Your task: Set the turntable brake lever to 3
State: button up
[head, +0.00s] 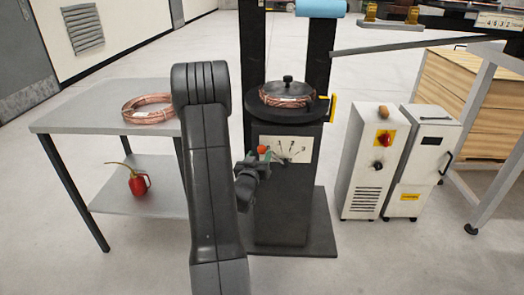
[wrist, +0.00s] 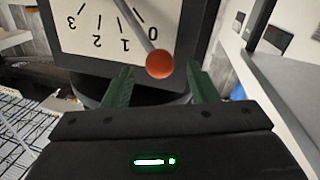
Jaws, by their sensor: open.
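The brake lever has a round orange-red knob (head: 262,149) and points left on a white scale plate (head: 293,157) on the dark turntable stand (head: 280,205). In the wrist view the plate (wrist: 85,28) appears upside down with marks 0 to 3. There the knob (wrist: 160,65) lies near the 0 mark, with the lever rod beside that number. My gripper (head: 259,157) is open at the left of the plate, close to the knob. In the wrist view its green fingertips (wrist: 160,76) appear on either side of the knob; contact cannot be told.
A copper coil (head: 286,95) sits on the turntable above the plate. A grey table (head: 85,117) at left holds another coil (head: 150,108), with a red oil can (head: 139,184) on its lower shelf. White cabinets (head: 366,165) stand to the right. Floor in front is clear.

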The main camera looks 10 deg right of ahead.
aim_at(261, 153)
jog(key=shift+x, duration=2.25)
grip_shut()
